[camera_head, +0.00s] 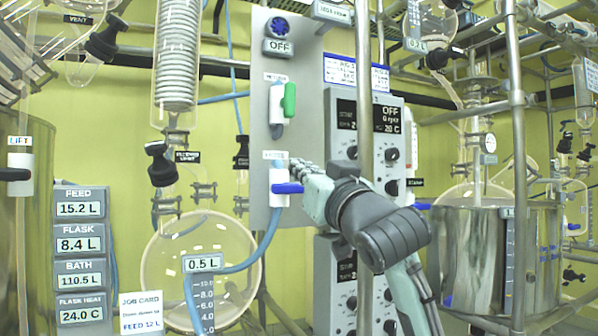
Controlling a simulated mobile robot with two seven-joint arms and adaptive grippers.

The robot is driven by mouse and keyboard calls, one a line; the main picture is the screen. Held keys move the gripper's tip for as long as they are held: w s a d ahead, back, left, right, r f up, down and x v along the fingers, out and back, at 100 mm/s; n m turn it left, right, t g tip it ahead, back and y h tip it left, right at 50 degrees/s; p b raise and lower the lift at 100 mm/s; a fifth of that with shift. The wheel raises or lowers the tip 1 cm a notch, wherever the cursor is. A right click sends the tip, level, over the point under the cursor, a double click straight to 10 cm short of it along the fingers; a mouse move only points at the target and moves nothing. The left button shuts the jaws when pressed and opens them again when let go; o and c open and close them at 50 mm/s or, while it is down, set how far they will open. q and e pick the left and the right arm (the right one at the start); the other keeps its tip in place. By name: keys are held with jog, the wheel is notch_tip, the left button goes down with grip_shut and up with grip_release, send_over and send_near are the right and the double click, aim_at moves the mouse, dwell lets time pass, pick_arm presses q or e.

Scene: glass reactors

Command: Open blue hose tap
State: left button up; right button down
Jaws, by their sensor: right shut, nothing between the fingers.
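The blue hose tap is a white valve body (278,200) on a grey vertical panel (257,115), with a blue lever handle (287,188) lying horizontal across it. A blue hose (264,246) runs down from it. My right gripper (298,169) is shut and empty, just right of the tap and slightly above the lever. Its fingertips overlap the tap's right edge in the picture; I cannot tell whether they touch it. My left gripper is not in view.
A green-handled tap (289,100) sits above on the same panel, under a blue knob (279,27) marked OFF. A vertical metal pole (364,90) stands in front of the grey control box (393,140). A round glass flask (205,275) is at lower left, a steel vessel (480,250) at right.

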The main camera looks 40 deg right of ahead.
notch_tip(320, 180, up, 3)
jog(key=p, duration=0.1)
send_over(288, 189)
jog(key=s+a, duration=0.1)
jog(key=s, duration=0.1)
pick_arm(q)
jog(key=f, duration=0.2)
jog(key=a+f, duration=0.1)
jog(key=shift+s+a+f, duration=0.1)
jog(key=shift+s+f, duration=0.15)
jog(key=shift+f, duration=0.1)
pick_arm(e)
jog(key=f, duration=0.5)
jog(key=shift+w+a, duration=0.2)
jog(key=shift+d, duration=0.1)
